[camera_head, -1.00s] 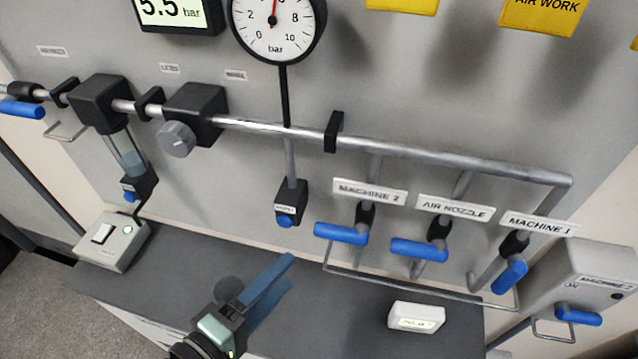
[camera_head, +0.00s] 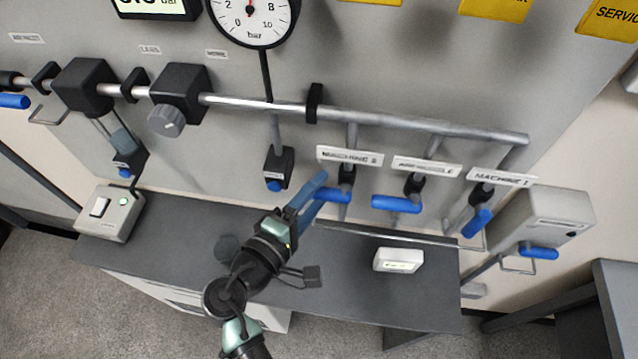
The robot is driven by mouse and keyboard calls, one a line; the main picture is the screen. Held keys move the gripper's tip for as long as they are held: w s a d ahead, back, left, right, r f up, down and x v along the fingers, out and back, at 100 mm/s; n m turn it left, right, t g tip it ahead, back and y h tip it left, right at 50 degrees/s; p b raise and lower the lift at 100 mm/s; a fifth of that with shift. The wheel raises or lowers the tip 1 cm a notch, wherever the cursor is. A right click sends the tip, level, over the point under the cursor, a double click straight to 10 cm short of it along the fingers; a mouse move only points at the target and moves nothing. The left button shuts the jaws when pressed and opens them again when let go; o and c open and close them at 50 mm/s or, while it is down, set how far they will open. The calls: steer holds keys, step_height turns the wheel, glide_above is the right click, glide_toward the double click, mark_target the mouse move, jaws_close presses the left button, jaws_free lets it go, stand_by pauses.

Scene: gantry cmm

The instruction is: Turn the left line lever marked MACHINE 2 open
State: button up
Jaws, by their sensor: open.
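The MACHINE 2 label (camera_head: 349,156) sits on the wall above the leftmost of three blue levers. That blue lever (camera_head: 332,195) lies roughly level, its handle pointing left from a black valve (camera_head: 347,176). My gripper (camera_head: 314,190) has long blue fingers and reaches up from below left to the left end of this lever. The fingers overlap the handle's end in this view; I cannot tell whether they touch it. My gripper is open, with nothing seen held in it.
The middle lever (camera_head: 397,204) lies level, and the MACHINE 1 lever (camera_head: 477,223) is tilted steeply. A thin rail (camera_head: 400,237) runs below them. A white display box (camera_head: 398,260) stands on the dark bench (camera_head: 190,237). A switch box (camera_head: 110,213) stands at left.

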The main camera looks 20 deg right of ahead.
steer(key=shift+w+d+f, duration=0.1)
steer(key=shift+w+d, duration=0.15)
steer(key=shift+d, duration=0.2)
steer(key=shift+c, duration=0.2)
jaws_close()
stand_by(1.0)
